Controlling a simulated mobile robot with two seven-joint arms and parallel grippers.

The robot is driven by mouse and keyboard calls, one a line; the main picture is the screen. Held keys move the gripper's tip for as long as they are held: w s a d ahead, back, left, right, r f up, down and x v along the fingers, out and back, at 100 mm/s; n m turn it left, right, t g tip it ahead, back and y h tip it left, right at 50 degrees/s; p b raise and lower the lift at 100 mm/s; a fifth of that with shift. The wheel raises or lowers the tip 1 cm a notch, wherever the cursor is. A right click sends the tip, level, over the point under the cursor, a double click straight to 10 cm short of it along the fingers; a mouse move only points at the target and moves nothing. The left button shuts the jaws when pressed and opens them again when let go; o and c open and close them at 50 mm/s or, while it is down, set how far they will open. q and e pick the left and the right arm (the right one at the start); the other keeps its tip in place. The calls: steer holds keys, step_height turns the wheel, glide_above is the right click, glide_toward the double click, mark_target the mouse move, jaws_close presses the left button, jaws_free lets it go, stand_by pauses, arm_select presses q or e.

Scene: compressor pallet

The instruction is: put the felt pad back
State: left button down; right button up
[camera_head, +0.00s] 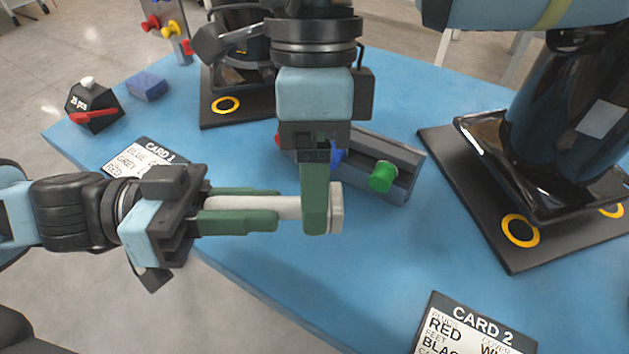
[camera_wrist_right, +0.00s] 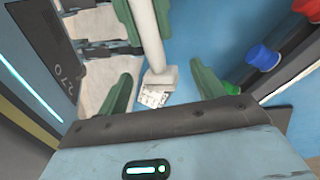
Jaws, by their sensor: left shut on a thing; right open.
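My left gripper (camera_head: 238,208) is shut on a pale rod (camera_head: 285,207) with a squarish pale block (camera_head: 336,208) at its far end. It holds the rod level above the blue table. My right gripper (camera_head: 315,225) points down over the block end. In the right wrist view its open green fingers (camera_wrist_right: 162,72) stand on either side of the block, with gaps visible. The rod also shows there (camera_wrist_right: 146,35). A blue spongy block (camera_head: 148,86) lies at the table's back left. I cannot tell which piece is the felt pad.
A grey rail (camera_head: 400,155) with green, blue and red plugs stands behind my right gripper. Black compressors on dark plates stand at the back and right (camera_head: 470,205). A black box (camera_head: 95,105), CARD 1 (camera_head: 140,155) and CARD 2 (camera_head: 470,330) lie about. The front middle table is clear.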

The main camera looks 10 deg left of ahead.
mark_target(247, 201)
steer(key=shift+x, duration=0.8)
steer(key=c, duration=0.9)
arm_select(q)
steer(key=c, duration=1.2)
jaws_free()
arm_select(e)
steer(key=shift+c, duration=0.9)
arm_select(q)
steer(key=shift+r, duration=5)
